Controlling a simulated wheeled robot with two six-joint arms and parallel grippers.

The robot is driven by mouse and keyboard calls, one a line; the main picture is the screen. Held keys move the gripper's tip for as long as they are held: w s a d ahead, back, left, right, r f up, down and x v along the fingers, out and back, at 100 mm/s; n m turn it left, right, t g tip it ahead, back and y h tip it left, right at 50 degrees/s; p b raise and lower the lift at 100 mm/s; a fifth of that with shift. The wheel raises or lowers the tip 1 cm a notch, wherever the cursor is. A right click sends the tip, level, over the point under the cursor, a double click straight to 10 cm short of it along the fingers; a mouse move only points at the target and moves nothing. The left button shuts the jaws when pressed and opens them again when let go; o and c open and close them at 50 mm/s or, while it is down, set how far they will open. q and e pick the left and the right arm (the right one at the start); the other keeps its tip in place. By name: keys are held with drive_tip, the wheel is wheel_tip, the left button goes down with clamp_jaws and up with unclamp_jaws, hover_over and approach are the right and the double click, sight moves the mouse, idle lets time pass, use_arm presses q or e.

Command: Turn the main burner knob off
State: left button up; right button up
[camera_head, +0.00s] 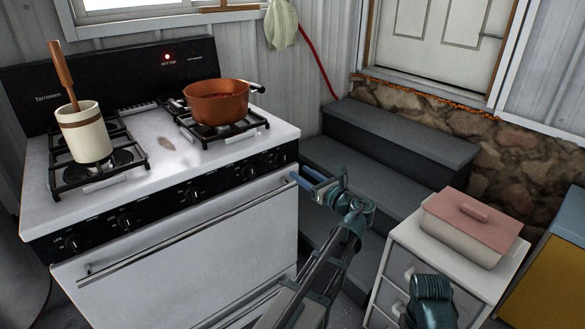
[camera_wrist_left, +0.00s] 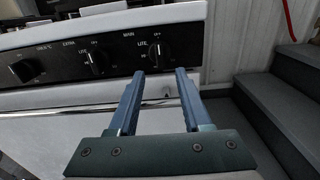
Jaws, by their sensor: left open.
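The rightmost burner knob (camera_wrist_left: 159,54) is a round black knob on the stove's black front panel. The word MAIN is printed up and to its left, and a pale mark on its face looks nearly upright. In the head view this knob (camera_head: 280,158) is at the panel's right end. My left gripper (camera_head: 300,173) is open and empty just in front of the stove's right front corner. In the left wrist view its two blue fingers (camera_wrist_left: 160,74) point at the knob, which shows between and just beyond the tips. I cannot tell if they touch it. My right gripper is not in view.
An orange pot (camera_head: 217,101) and a cream crock (camera_head: 84,135) with a wooden handle stand on the stove. The oven handle (camera_head: 190,228) runs below the knobs. Dark steps (camera_head: 400,131) rise right of the stove. A pink-lidded box (camera_head: 470,229) sits on a white cabinet.

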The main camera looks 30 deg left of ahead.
use_arm(q)
drive_tip(key=v, duration=0.6)
drive_tip(key=shift+d, duration=0.3)
drive_tip(key=shift+s, duration=0.1)
drive_tip(key=s+d+f+n+g+h, duration=0.25)
drive_tip(key=s+f+n, duration=0.2)
drive_tip(key=f, duration=0.25)
drive_tip(key=s+d+f+n+g+h, duration=0.1)
drive_tip(key=s+d+f+n+h, duration=0.3)
drive_tip(key=f+n, duration=0.15)
drive_tip(key=s+d+f+n+g+h, duration=0.2)
drive_tip(key=s+d+f+n+h, duration=0.3)
drive_tip(key=d, duration=0.3)
drive_tip(key=s+d+f+n+g+h, duration=0.2)
drive_tip(key=s+d+f+n+h, duration=0.15)
drive_tip(key=s+d, duration=0.35)
wheel_tip(320, 180, up, 26)
drive_tip(key=d+p, duration=0.1)
drive_tip(key=p, duration=2.6)
drive_tip(key=shift+s+d, duration=0.35)
drive_tip(key=shift+s, duration=0.15)
